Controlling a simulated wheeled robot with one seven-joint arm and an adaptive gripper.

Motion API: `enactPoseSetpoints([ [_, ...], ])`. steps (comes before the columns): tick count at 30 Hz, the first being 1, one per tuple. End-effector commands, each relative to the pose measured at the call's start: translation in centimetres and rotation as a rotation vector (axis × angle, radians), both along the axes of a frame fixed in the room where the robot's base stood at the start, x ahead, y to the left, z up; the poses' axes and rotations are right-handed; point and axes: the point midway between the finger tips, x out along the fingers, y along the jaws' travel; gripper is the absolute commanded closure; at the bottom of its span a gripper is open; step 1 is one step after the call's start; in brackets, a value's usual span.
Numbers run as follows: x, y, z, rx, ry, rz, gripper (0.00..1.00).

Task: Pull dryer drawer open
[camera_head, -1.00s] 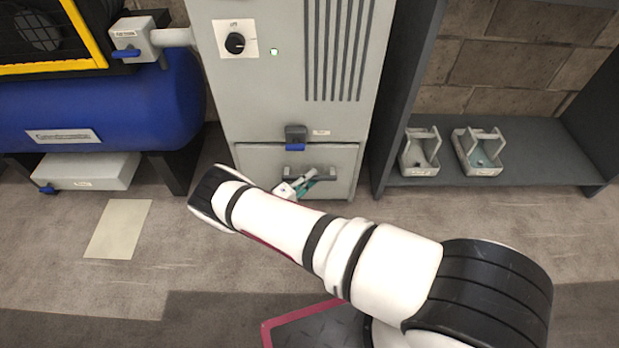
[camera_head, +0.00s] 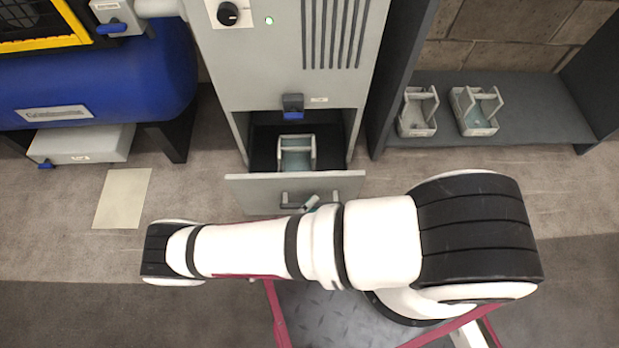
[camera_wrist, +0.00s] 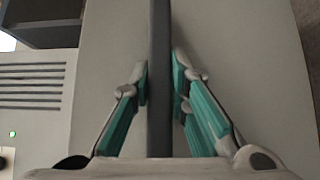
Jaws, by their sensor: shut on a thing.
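The dryer drawer (camera_head: 247,188) stands pulled out from the lower part of the grey dryer cabinet (camera_head: 345,85). A small tray with a handle (camera_head: 296,154) sits inside the drawer. The drawer front carries a dark bar handle (camera_head: 285,197). In the wrist view the handle (camera_wrist: 159,60) runs between the teal fingers of my gripper (camera_wrist: 159,90), which is shut on it. In the head view my arm hides most of the gripper, and only a bit of it shows at the handle.
A blue latch (camera_head: 293,106) is on the cabinet above the drawer opening. A blue tank (camera_head: 110,85) stands at left. A dark shelf (camera_head: 540,125) at right holds two grey trays with handles (camera_head: 417,112) (camera_head: 474,111). The floor at left (camera_head: 70,230) is mostly clear.

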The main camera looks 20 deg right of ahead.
Motion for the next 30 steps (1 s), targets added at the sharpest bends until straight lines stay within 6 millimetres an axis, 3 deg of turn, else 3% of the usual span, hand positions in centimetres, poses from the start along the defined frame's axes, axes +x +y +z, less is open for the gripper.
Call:
enactPoseSetpoints([
  [6, -5.0, 1.8, 0.0, 0.000, 0.001, 0.005, 1.00],
  [12, -8.0, 2.7, -0.1, 0.001, 0.000, 0.003, 1.00],
  [19, -9.7, 3.3, 0.0, 0.001, 0.000, 0.002, 1.00],
  [30, -10.0, 3.5, 0.0, 0.001, 0.000, 0.001, 1.00],
])
